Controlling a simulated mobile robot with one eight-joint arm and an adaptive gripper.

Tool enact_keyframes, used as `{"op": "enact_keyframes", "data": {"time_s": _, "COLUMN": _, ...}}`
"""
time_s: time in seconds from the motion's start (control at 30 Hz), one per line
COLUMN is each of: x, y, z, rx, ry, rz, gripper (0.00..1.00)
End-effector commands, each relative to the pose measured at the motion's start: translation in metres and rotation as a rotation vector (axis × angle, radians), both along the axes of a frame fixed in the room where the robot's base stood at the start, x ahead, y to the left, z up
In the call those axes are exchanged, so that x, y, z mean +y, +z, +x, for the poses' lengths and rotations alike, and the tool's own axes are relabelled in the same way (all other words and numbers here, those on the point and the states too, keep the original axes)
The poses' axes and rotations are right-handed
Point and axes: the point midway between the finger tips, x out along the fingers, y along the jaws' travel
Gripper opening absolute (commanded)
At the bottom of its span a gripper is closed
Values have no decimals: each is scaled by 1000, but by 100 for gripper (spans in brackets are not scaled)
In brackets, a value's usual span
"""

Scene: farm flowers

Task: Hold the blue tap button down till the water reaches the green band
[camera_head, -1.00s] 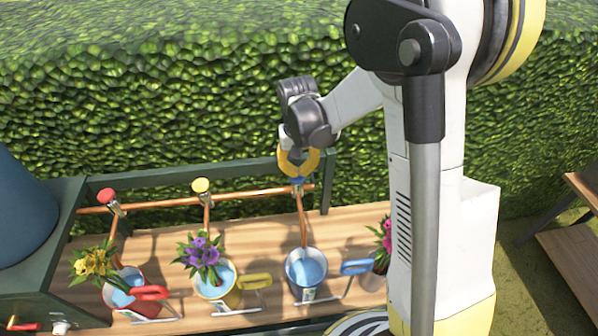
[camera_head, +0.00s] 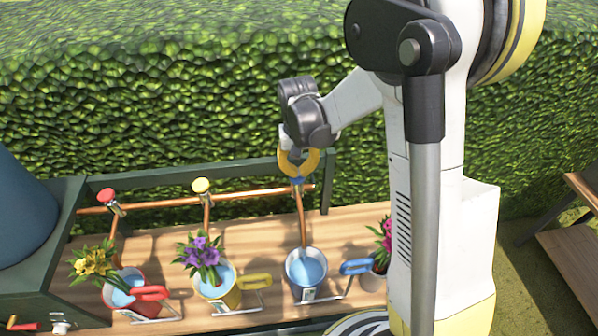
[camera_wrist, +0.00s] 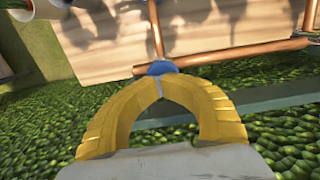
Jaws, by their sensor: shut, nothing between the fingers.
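The blue tap button (camera_wrist: 163,68) sits on the copper pipe, right at my shut gripper's fingertips in the wrist view. My gripper (camera_head: 298,176) has yellow fingers and comes down onto the button from above; its tips (camera_wrist: 160,80) seem to touch it. The blue button also shows just under the fingers in the head view (camera_head: 297,181). Below the tap stands a grey-blue bucket (camera_head: 292,282) with water (camera_head: 308,268) in it. A small pale label marks the bucket's front. I cannot make out a green band or the exact level.
A red tap button (camera_head: 106,195) and a yellow tap button (camera_head: 201,185) stand left on the same copper pipe. Red (camera_head: 147,308) and yellow (camera_head: 232,297) buckets hold water and flowers. Pink flowers (camera_head: 386,230) stand right, partly hidden by my arm. A green rail (camera_head: 240,172) runs behind.

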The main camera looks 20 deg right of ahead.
Motion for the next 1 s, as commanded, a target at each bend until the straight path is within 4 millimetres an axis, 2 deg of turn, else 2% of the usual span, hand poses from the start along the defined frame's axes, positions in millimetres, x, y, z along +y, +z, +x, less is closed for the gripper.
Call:
{"op": "enact_keyframes", "data": {"time_s": 0.83, "x": 0, "y": -1, "z": 0, "rx": 0, "ry": 0, "rz": 1, "gripper": 0}}
{"op": "enact_keyframes", "data": {"time_s": 1.0, "x": 0, "y": 15, "z": 1, "rx": -1, "ry": 0, "rz": 1, "gripper": 0}}
